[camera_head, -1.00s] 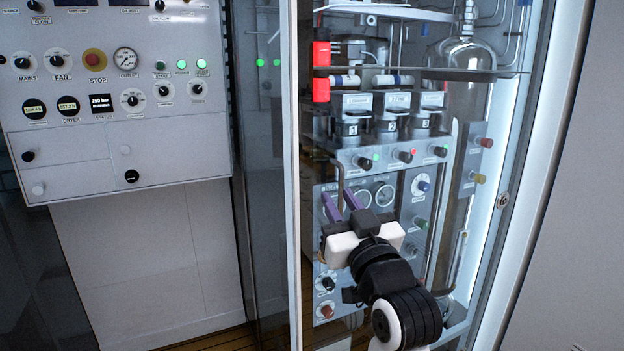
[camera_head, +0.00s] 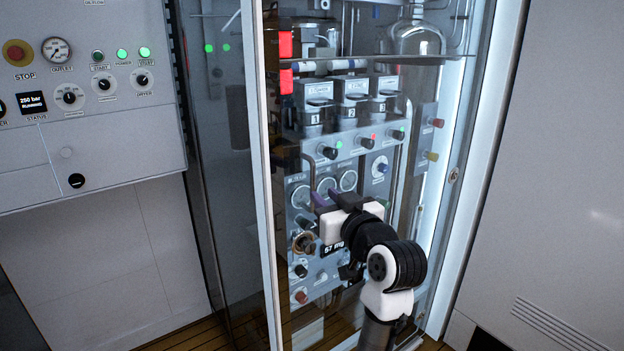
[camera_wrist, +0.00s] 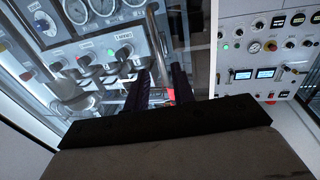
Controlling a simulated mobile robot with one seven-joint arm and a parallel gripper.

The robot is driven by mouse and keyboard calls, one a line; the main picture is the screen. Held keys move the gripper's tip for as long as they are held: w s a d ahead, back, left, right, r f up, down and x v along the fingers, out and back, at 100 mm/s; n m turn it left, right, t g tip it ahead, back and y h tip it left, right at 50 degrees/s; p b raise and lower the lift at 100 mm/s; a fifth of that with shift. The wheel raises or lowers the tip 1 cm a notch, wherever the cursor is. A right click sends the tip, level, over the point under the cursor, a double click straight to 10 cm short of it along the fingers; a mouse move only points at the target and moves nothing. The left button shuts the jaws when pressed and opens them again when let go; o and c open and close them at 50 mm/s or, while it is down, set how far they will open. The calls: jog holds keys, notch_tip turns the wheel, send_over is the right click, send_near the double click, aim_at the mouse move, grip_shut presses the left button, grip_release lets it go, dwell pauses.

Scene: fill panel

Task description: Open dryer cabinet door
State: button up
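The dryer cabinet's glass door stands in front of several instruments in the head view, with a pale metal frame edge (camera_head: 262,150) on its left. A slim metal bar handle (camera_head: 308,172) bends out from the glass near that edge. In the wrist view the handle (camera_wrist: 154,35) runs down toward the gap between the two dark fingers (camera_wrist: 160,85). The fingers are apart, with a gap visible between them. I cannot tell whether either touches the bar. The door looks shut.
A white control panel (camera_head: 40,165) with knobs, gauge and stop button is left of the cabinet. It also shows in the wrist view (camera_wrist: 265,60). A plain grey wall panel (camera_head: 560,190) is at right. Wooden floor (camera_head: 200,338) shows below.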

aim_at(314, 186)
jog(key=p+x, duration=0.1)
jog(key=x, duration=0.5)
jog(key=shift+w+a, duration=0.2)
jog(key=shift+w, duration=0.15)
grip_shut()
